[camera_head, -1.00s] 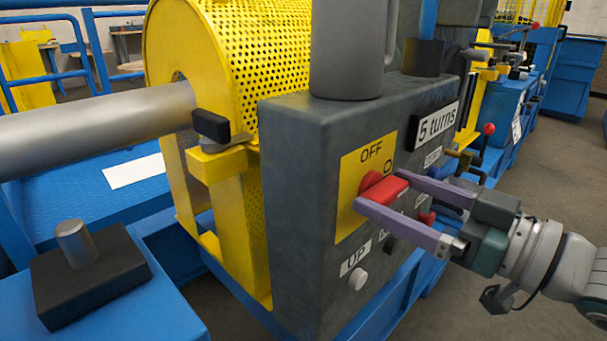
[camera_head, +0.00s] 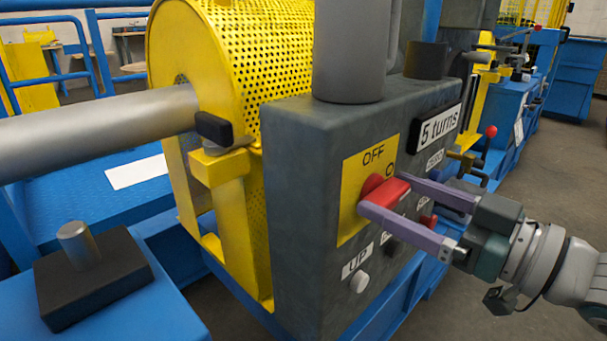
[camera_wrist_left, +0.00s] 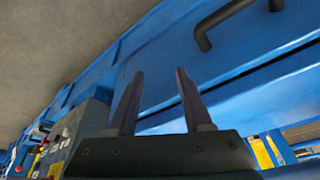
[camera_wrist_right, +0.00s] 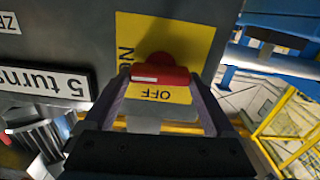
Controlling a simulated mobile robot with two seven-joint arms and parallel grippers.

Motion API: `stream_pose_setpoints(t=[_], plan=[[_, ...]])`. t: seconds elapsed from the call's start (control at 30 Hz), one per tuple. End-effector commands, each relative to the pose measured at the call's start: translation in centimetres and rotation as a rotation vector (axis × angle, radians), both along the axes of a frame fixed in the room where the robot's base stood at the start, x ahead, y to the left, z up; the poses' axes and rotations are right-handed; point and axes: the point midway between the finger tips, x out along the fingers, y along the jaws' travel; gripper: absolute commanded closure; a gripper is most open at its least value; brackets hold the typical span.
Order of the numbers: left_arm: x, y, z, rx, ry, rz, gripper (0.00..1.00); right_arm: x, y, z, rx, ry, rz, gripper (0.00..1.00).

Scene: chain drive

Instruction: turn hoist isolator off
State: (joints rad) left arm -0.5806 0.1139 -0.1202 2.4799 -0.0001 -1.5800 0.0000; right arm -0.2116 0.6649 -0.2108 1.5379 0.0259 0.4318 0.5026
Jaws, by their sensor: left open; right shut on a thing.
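The hoist isolator is a red rotary handle (camera_head: 386,192) on a yellow plate (camera_head: 352,208) on the grey box's face. OFF is printed at the plate's top in the head view. My right gripper (camera_head: 388,190) is shut on the red handle, one finger on each side. In the right wrist view the red handle (camera_wrist_right: 160,76) lies between the fingertips, with the words OFF and part of ON on the plate (camera_wrist_right: 180,32) around it. The handle's exact pointing direction is hard to tell. My left gripper (camera_wrist_left: 157,98) is open and empty, seen only in the left wrist view, near blue panels.
The grey box (camera_head: 300,200) carries a "5 turns" label (camera_head: 439,127) and a white button (camera_head: 360,282) under UP. A yellow perforated guard (camera_head: 240,60) and a grey shaft (camera_head: 90,128) stand left. A red-knobbed lever (camera_head: 491,131) stands beyond.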

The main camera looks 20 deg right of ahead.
Motion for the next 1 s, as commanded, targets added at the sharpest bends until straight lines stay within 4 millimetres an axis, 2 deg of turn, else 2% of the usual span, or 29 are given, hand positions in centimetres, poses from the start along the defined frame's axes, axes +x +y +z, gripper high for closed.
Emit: stream_pose_setpoints(t=[0.27, 1.0], plan=[[0.0, 0.1, 0.9, 0.004, 0.000, -0.003, 0.50, 0.0, 0.1, 0.2, -0.168, -0.072, -0.001, 0.66], [0.0, 0.2, 2.2, 0.009, 0.000, -0.005, 0.50, -0.1, 0.3, -0.1, -0.814, -0.341, -0.001, 0.66]])
